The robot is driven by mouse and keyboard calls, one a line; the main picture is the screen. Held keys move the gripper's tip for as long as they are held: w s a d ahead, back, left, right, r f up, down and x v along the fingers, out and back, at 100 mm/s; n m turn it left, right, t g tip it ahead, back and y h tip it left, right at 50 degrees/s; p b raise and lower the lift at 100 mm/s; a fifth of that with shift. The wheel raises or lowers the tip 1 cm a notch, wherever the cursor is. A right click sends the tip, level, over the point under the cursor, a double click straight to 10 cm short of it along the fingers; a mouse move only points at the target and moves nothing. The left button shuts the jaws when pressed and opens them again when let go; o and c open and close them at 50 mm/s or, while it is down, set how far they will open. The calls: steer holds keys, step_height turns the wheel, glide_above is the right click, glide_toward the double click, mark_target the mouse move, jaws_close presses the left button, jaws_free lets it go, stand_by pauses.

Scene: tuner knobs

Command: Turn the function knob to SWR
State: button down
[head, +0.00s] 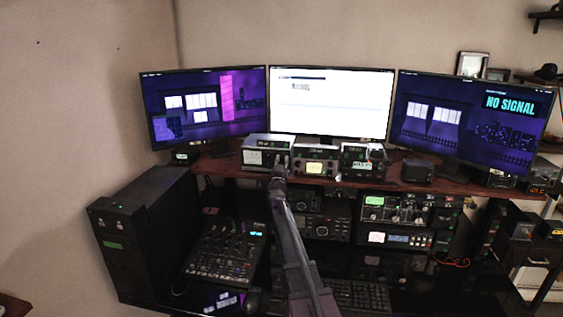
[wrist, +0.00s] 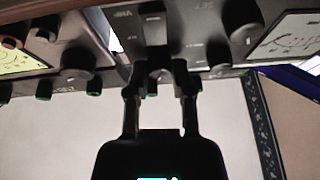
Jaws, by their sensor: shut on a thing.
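The tuner (head: 262,157) is the grey box at the left of the row of small devices on the shelf below the monitors. My gripper (head: 280,168) reaches its front at the right side of the panel. In the wrist view, which appears upside down, my gripper (wrist: 159,75) has its two fingers either side of a dark knob (wrist: 159,70) and is shut on it. A larger dark knob (wrist: 236,15) and part of a pale meter (wrist: 285,35) lie to the right on the same panel. The markings around the held knob are too blurred to read, so its setting cannot be told.
A radio with a lit yellow meter (head: 316,167) stands close to the right of the tuner, and a dark device (head: 362,164) stands beyond it. A mixer (head: 227,252) and a keyboard (head: 358,294) are below. Monitors (head: 330,103) stand behind.

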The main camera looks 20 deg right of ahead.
steer(key=m+g+h, duration=0.1)
steer(key=m, duration=0.1)
steer(key=m+g+h, duration=0.1)
steer(key=m, duration=0.2)
steer(key=m+g+h, duration=0.1)
steer(key=m, duration=0.2)
steer(key=shift+w+a+p, duration=0.15)
steer(key=shift+w+p, duration=0.05)
steer(key=shift+p, duration=0.1)
steer(key=c, duration=0.5)
jaws_free()
steer(key=shift+s+m, duration=0.15)
steer(key=shift+m, duration=0.15)
